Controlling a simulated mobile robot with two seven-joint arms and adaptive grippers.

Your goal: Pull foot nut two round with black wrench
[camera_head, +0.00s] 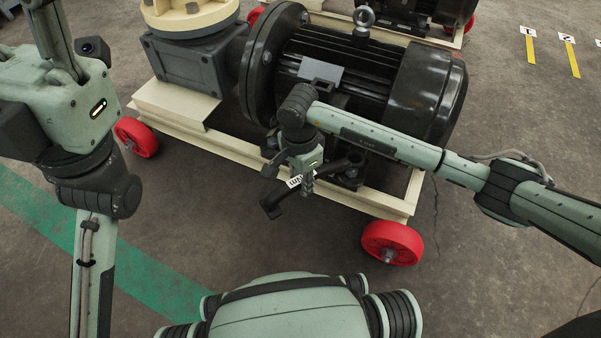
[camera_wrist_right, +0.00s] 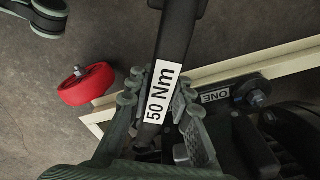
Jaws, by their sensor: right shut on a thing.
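My right gripper (camera_head: 302,180) is shut on the black wrench (camera_head: 272,203), low in front of the motor's near side. The wrench slants from the motor foot down and left past the fingers. Its white "50 Nm" label shows between the fingers of my right gripper (camera_wrist_right: 160,100) in the right wrist view, on the wrench (camera_wrist_right: 178,35). A foot plate marked "ONE" (camera_wrist_right: 217,97) has a bolt with a nut (camera_wrist_right: 257,99). I cannot make out foot nut two or whether the wrench sits on it. My left arm is at the left; its gripper is out of view.
The black motor (camera_head: 368,72) stands on a cream frame (camera_head: 390,207) with red wheels (camera_head: 392,243). A grey gearbox (camera_head: 188,68) adjoins it at left. Open concrete floor lies in front of the frame, crossed by a green stripe (camera_head: 150,270).

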